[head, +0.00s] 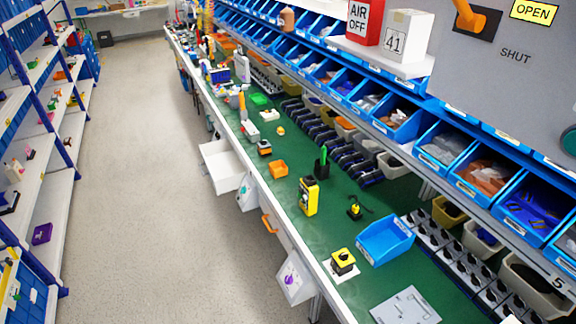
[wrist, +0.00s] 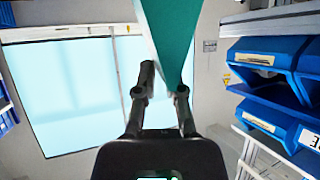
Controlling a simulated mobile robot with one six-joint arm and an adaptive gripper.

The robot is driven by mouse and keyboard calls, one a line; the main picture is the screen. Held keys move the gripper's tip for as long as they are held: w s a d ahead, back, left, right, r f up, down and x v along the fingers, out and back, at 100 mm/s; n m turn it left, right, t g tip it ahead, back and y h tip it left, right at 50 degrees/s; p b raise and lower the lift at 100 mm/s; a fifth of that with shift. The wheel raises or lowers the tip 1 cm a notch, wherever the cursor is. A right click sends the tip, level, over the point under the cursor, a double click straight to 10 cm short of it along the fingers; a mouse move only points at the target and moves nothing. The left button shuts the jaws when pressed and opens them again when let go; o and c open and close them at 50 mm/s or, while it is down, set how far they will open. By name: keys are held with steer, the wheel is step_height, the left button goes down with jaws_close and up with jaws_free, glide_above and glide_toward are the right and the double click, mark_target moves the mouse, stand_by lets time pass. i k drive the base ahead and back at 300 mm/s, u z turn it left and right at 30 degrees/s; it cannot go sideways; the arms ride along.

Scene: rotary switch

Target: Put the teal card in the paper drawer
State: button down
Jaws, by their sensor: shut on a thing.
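The teal card (wrist: 168,40) is between the fingertips of my gripper (wrist: 163,82) in the wrist view. It stretches up past the top edge of that view, so its far end is hidden. My gripper is shut on it and clear of any surface there. Neither my gripper nor the card shows in the head view. A white drawer (head: 222,167) stands pulled out from the bench's left side in the head view. Its inside looks empty, and I cannot read any label that says it is the paper drawer.
The green workbench (head: 322,225) carries a yellow-black rotary switch (head: 343,261), a blue bin (head: 385,240) and several small items. Blue parts bins (head: 480,170) line its right side. Shelving (head: 45,170) stands at the left. The floor (head: 135,150) between is clear.

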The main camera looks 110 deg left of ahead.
mark_target(222, 174)
steer(key=z, duration=0.2)
steer(key=k, duration=0.65)
steer(key=u, duration=2.35)
steer(key=k, duration=0.15)
steer(key=u, duration=1.5)
